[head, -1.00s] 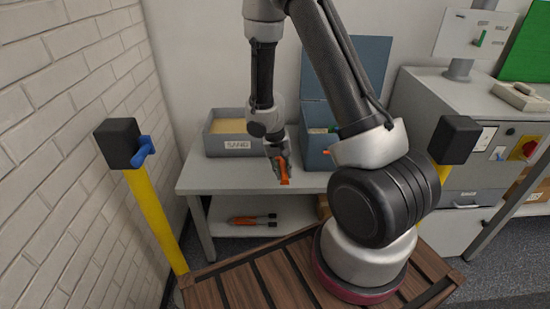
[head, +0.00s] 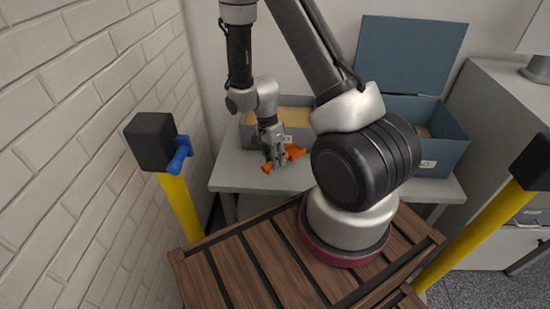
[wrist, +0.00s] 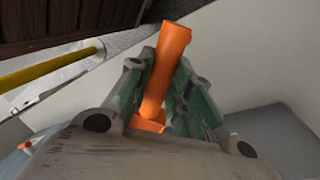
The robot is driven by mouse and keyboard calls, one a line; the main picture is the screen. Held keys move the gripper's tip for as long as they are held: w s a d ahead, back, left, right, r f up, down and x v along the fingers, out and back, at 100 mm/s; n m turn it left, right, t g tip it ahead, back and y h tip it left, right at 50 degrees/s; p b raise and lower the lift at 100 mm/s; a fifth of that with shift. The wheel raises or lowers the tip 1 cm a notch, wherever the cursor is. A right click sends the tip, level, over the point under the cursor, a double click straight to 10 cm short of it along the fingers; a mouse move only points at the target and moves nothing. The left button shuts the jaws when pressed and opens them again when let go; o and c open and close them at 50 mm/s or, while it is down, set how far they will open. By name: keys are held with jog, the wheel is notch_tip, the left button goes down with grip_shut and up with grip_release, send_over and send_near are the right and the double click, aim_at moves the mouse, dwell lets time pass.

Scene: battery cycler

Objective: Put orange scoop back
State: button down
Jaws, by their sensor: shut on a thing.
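The orange scoop (head: 293,152) is held in my gripper (head: 275,158), above the front part of the grey table (head: 240,172). In the wrist view the orange scoop (wrist: 167,62) sticks out between the two fingers of my gripper (wrist: 165,95), which are shut on it. The scoop's far end is partly hidden by the fingers and the gripper body. The grey sand bin (head: 247,132) stands on the table behind my gripper and is partly covered by my arm.
A blue-grey bin (head: 443,152) with its lid (head: 410,55) raised stands on the right of the table. Yellow posts with black heads stand at left (head: 182,210) and right (head: 470,240). A white brick wall (head: 80,150) bounds the left side. A grey cabinet (head: 505,110) is at the right.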

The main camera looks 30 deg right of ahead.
aim_at(277, 181)
jog(key=shift+w+x, duration=0.25)
jog(key=shift+x, duration=0.8)
jog(key=shift+w+x, duration=0.2)
jog(key=shift+x, duration=0.85)
jog(key=shift+w+x, duration=0.25)
jog(key=shift+x, duration=0.8)
jog(key=shift+s+a+f, duration=0.1)
jog(key=shift+a+f, duration=0.05)
jog(key=shift+f, duration=0.75)
jog(key=c, duration=1.2)
grip_release()
jog(key=shift+f, duration=0.2)
jog(key=shift+r, duration=0.1)
